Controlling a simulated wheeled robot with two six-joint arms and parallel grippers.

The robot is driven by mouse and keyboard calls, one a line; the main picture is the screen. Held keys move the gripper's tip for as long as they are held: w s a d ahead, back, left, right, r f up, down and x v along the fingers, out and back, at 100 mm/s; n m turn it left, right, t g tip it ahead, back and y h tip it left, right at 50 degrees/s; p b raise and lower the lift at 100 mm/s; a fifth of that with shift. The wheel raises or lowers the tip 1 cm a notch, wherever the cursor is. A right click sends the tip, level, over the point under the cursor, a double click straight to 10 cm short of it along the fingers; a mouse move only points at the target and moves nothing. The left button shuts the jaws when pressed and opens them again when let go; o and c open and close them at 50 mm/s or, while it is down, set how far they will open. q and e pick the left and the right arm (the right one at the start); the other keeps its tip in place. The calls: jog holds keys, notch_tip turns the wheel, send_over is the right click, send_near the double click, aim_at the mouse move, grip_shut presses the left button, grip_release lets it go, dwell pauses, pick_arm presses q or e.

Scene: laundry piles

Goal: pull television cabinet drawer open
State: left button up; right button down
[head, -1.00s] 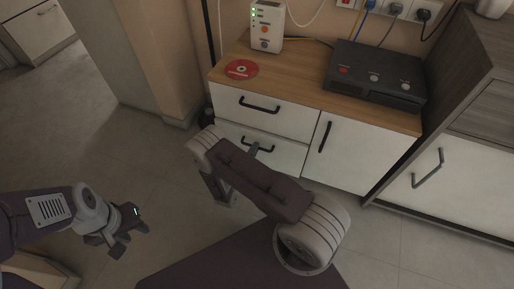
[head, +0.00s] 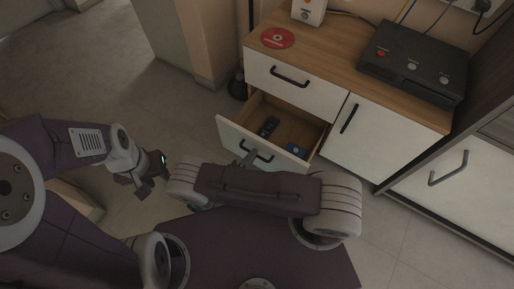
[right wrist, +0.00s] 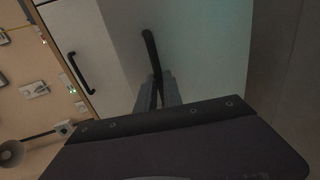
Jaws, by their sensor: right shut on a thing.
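The television cabinet (head: 400,110) has a wooden top and white fronts. Its lower left drawer (head: 230,134) stands open, showing a wooden inside with a dark remote-like object (head: 268,126) and a small blue item (head: 296,150). My right gripper (head: 247,158) is shut on this drawer's black handle (head: 262,155). In the right wrist view the fingers (right wrist: 157,92) close around the handle (right wrist: 151,50). The upper drawer (head: 300,83) and the right door (head: 365,135) are shut. My left gripper (head: 154,181) is open and empty over the floor, left of the drawer.
A red disc (head: 277,38), a black box device (head: 415,60) and a white device (head: 309,11) stand on the cabinet top. Floor (head: 160,95) is clear to the left of the cabinet.

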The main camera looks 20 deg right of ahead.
jog(key=shift+s+a, duration=0.3)
jog(key=c, duration=1.5)
grip_release()
